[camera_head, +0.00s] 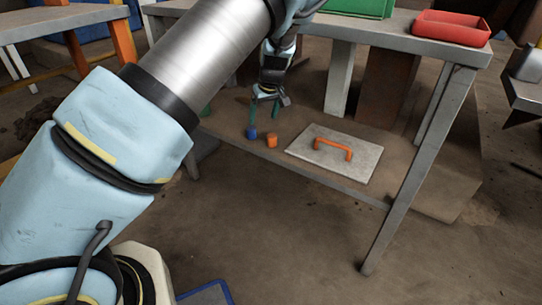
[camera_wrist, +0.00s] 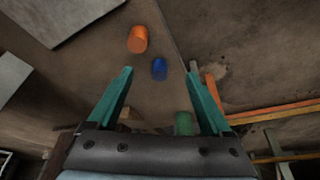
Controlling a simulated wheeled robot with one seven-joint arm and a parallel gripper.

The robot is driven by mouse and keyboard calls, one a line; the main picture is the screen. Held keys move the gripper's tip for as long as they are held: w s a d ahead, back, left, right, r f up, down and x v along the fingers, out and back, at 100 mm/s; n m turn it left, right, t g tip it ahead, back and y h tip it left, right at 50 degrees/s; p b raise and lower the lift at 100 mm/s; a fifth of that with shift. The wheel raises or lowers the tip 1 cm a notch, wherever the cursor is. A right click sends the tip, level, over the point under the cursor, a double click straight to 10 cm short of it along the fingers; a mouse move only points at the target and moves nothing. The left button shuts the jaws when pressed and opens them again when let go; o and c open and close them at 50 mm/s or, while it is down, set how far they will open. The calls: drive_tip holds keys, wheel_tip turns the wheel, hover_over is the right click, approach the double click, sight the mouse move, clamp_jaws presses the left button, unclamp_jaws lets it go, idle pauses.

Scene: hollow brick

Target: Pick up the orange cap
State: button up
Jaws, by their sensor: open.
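The orange cap (camera_head: 271,140) is a small cylinder on the low shelf under the table. It also shows in the wrist view (camera_wrist: 138,39), at the upper left beyond my fingertips. A blue cap (camera_head: 251,133) sits close beside it, and shows in the wrist view (camera_wrist: 159,69) between the cap and my gripper. My gripper (camera_head: 267,104) hangs above the shelf, behind and above the two caps in the head view. In the wrist view (camera_wrist: 161,75) its teal fingers are spread wide with nothing between the tips.
A grey board with an orange handle (camera_head: 335,152) lies right of the orange cap. A green cylinder (camera_wrist: 183,123) stands near my right finger in the wrist view. The tabletop (camera_head: 400,33) overhangs the shelf and carries a red tray (camera_head: 451,30) and a green crate (camera_head: 357,7).

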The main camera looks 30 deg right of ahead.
sight(272, 136)
drive_tip(key=shift+m+t, duration=0.3)
drive_tip(key=w+d+f+b, duration=0.1)
drive_tip(key=f, duration=0.3)
drive_tip(key=w+d+f+b, duration=0.1)
drive_tip(key=d+f, duration=0.1)
drive_tip(key=f, duration=0.2)
drive_tip(key=d+f+b, duration=0.1)
drive_tip(key=f, duration=0.3)
drive_tip(key=shift+w+d+f+b, duration=0.1)
drive_tip(key=shift+w+d+b, duration=0.15)
drive_tip(key=shift+w+b, duration=0.15)
clamp_jaws()
